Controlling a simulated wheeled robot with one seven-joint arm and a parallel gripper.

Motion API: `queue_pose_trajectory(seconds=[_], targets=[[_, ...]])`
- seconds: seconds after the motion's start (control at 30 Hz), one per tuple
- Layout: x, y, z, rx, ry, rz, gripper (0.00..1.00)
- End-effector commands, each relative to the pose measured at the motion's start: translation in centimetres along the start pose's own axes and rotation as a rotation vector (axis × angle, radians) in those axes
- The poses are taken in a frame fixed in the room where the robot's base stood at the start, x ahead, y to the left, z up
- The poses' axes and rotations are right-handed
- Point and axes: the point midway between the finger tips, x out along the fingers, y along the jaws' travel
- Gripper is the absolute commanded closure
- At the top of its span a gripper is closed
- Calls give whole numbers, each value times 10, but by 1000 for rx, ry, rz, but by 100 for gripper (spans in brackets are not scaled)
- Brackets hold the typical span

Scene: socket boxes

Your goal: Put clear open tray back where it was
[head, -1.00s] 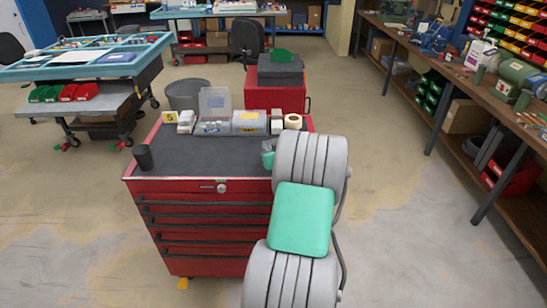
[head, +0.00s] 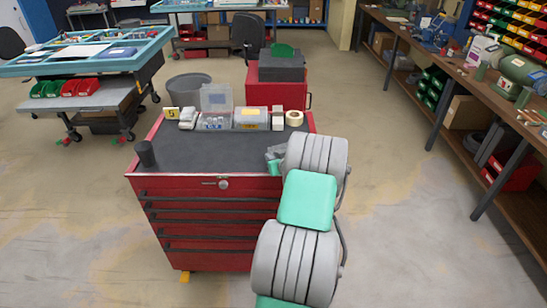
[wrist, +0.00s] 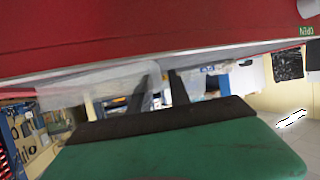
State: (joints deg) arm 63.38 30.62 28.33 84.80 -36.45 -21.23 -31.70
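My gripper (wrist: 164,85) is low over the front right of the red cart's top, its dark fingers close together in the wrist view. A pale see-through piece (wrist: 90,88), which looks like the clear open tray, reaches left from the fingers. The fingers seem shut on its edge, but the contact is blurred. In the head view, a small greyish shape (head: 275,153) shows at the gripper, mostly hidden by my arm. At the back of the cart top stand a clear box with a raised lid (head: 215,107) and a clear box with a yellow label (head: 250,119).
The cart's dark top (head: 210,150) is clear in the middle. A black cup (head: 145,153) stands at its front left. A yellow number 5 card (head: 172,114), small white boxes (head: 277,119) and a tape roll (head: 294,118) line the back.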

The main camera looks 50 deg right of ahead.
Motion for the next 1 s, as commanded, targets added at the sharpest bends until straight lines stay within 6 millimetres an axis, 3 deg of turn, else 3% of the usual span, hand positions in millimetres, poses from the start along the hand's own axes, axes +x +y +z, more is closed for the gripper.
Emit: queue_pose_trajectory(seconds=[0.37,0.8,1.0], targets=[[-8,0,-1,0,0,1,75],[-108,1,0,0,0,2,75],[-121,-2,-2,-2,-1,-3,75]])
